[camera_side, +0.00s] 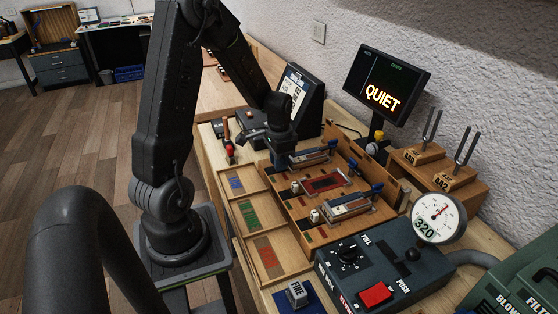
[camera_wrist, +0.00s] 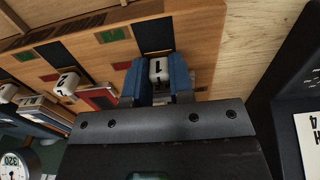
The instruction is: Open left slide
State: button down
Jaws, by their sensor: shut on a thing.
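A white knob marked 1 (camera_wrist: 157,72) sits between the blue fingers of my gripper (camera_wrist: 157,66) in the wrist view. The fingers are shut on it from both sides. A dark slot or strip (camera_wrist: 153,35) runs beyond the knob on the brown wooden board (camera_wrist: 195,40). In the side view my gripper (camera_side: 281,160) is down at the far end of the board, and its fingers hide the knob. A second white knob marked 2 (camera_wrist: 67,83) stands to the left in the wrist view; it also shows in the side view (camera_side: 296,187).
A third white knob (camera_side: 315,215) is nearer the camera. Metal-framed pieces with blue handles (camera_side: 376,188) stand beside the knobs. A grey control box (camera_side: 385,265) with a gauge (camera_side: 437,217) is in front. The screen (camera_side: 388,82) reads QUIET.

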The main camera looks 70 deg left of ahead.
aim_at(266, 172)
jog(key=shift+s, duration=2)
jog(key=c, duration=1)
grip_release()
jog(key=shift+r, duration=0.1)
notch_tip(266, 172, up, 14)
jog(key=shift+f, duration=0.2)
